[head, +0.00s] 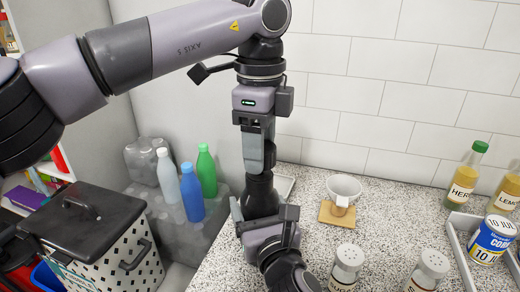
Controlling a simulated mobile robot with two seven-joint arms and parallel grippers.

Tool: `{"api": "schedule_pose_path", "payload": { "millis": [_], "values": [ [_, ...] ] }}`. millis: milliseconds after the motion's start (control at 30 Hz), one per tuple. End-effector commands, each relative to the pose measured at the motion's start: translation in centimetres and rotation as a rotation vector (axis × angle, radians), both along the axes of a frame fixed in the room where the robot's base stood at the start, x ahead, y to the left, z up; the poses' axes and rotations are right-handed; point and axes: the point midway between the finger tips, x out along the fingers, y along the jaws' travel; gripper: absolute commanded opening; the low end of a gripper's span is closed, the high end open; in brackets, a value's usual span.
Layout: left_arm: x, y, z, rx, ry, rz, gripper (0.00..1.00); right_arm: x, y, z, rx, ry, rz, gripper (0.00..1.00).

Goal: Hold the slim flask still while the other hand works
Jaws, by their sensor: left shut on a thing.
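The slim flask (260,196) is dark, almost black, and stands upright near the left edge of the speckled counter. My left gripper (259,163) comes down from above and is shut on the flask's upper part, hiding its top. My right gripper (258,217) reaches in from the bottom of the picture, low at the flask's near side. One of its fingers shows along the flask's left side. Its other finger is not clear, so I cannot tell whether it touches the flask. The flask's base is hidden behind my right gripper.
A white cup-like dripper (343,190) on a wooden base stands right of the flask. Two shakers (346,266) (428,270) stand at the front. A tray (462,252) with a can (490,240) and labelled bottles (464,177) are at right. Coloured bottles (190,190) and a lidded basket (110,250) are left.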

Motion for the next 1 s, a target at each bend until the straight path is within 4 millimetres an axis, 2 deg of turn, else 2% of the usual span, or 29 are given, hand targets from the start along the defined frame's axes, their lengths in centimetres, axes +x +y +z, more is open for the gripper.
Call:
{"api": "schedule_pose_path", "payload": {
  "millis": [333, 633, 933, 967, 1000],
  "values": [
    [0.0, 0.0, 0.2, 0.0, -0.001, 0.0, 0.17, 0.0, 0.0, -0.1, -0.002, 0.003, -0.001, 0.0],
    [0.0, 0.0, 3.6, 0.0, -0.003, 0.001, 0.17, 0.0, 0.0, -0.1, -0.002, 0.003, -0.001, 0.0],
    [0.0, 0.0, 4.1, 0.0, -0.001, 0.0, 0.17, 0.0, 0.0, -0.1, -0.002, 0.003, -0.001, 0.0],
    [0.0, 0.0, 4.1, 0.0, -0.001, 0.0, 0.17, 0.0, 0.0, -0.1, -0.002, 0.003, -0.001, 0.8],
    [0.0, 0.0, 4.1, 0.0, -0.001, 0.0, 0.17, 0.0, 0.0, -0.1, -0.002, 0.003, -0.001, 0.93]
  ]
}}
